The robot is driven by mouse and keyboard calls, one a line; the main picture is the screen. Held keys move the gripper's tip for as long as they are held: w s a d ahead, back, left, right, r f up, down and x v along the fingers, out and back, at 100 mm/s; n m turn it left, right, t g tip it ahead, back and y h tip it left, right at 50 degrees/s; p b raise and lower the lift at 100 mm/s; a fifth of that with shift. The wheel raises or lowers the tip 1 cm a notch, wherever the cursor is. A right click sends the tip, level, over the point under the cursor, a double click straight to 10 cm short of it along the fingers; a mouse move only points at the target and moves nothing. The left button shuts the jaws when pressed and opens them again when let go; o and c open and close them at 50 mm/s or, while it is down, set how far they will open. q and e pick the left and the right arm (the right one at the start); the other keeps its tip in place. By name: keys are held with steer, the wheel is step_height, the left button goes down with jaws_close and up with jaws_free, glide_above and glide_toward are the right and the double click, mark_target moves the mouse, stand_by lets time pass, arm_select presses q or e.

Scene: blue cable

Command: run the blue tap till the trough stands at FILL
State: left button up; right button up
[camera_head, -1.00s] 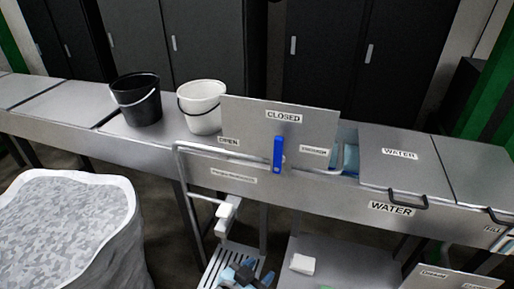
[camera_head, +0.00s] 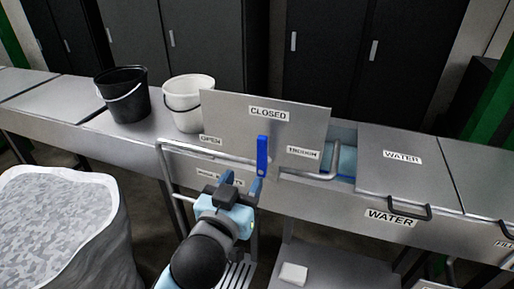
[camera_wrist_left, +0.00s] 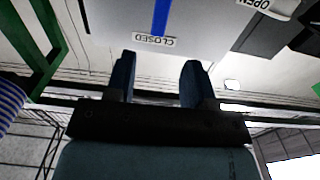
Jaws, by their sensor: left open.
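The blue tap lever (camera_head: 263,156) stands upright on a grey panel (camera_head: 308,122), pointing up towards the CLOSED label; OPEN is on its left and TROUGH on its right. It also shows in the left wrist view (camera_wrist_left: 161,16). My left gripper (camera_head: 241,186) is open and empty, just below and left of the lever, apart from it. Its two fingers (camera_wrist_left: 158,80) point at the panel in the left wrist view. The trough (camera_head: 344,160) shows only as a narrow blue strip right of the panel; its level cannot be read. My right gripper is not in view.
A black bucket (camera_head: 123,95) and a white bucket (camera_head: 182,103) stand on the counter left of the panel. A bent metal pipe (camera_head: 318,176) runs in front of the panel. A WATER lid (camera_head: 401,158) with a dark handle lies to the right. A large grey sack (camera_head: 62,225) stands front left.

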mark_target(261, 150)
arm_select(q)
steer(key=p+x, duration=0.1)
steer(key=x, duration=1)
steer(key=shift+w+f+p, duration=0.1)
steer(key=shift+w+p, duration=0.1)
steer(key=shift+p, duration=0.1)
jaws_close()
